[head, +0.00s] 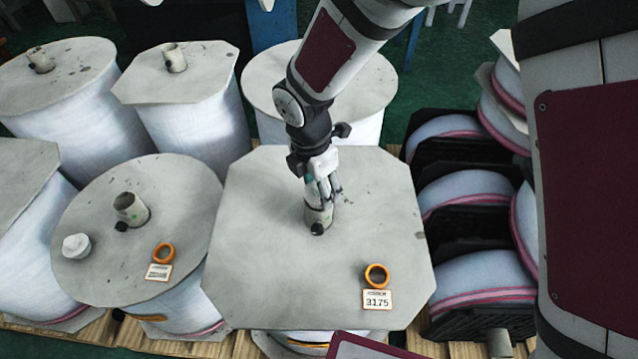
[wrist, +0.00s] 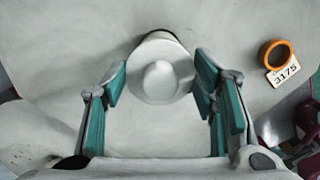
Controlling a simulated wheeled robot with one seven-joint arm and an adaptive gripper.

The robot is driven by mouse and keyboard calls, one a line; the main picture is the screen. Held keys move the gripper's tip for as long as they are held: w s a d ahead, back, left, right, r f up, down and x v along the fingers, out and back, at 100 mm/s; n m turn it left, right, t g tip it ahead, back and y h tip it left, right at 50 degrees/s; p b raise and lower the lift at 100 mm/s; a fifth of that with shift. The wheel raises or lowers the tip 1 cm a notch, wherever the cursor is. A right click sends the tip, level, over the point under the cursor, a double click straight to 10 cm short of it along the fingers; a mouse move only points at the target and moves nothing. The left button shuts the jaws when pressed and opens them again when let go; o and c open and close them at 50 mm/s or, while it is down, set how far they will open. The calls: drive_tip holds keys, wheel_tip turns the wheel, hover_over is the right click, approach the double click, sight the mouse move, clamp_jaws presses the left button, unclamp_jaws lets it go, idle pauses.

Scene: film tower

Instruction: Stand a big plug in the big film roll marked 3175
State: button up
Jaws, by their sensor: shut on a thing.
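The big film roll marked 3175 has a pale eight-sided end plate (head: 265,265) in the middle of the head view. Its label (head: 377,299) is at the front right and also shows in the wrist view (wrist: 285,70). A short beige core tube (head: 317,219) stands up from the plate. My gripper (head: 322,190) points down over this tube. In the wrist view its teal-padded fingers are shut on a white round plug (wrist: 160,72) with a central knob. The plug is in line with the tube; how deep it sits is hidden.
An orange ring (head: 376,275) lies beside the label. The round-plated roll (head: 185,190) at left has an open core tube (head: 130,207), a loose white plug (head: 76,246) and another orange ring (head: 163,253). More rolls stand behind; black racks (head: 465,240) are at right.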

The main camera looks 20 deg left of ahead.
drive_tip(key=shift+f+b, duration=0.45)
drive_tip(key=shift+f, duration=0.35)
drive_tip(key=o, duration=1.2)
drive_tip(key=r, duration=0.8)
drive_tip(key=s+r, duration=0.1)
drive_tip(key=r, duration=0.3)
drive_tip(key=shift+s+a, duration=0.1)
drive_tip(key=shift+a, duration=0.3)
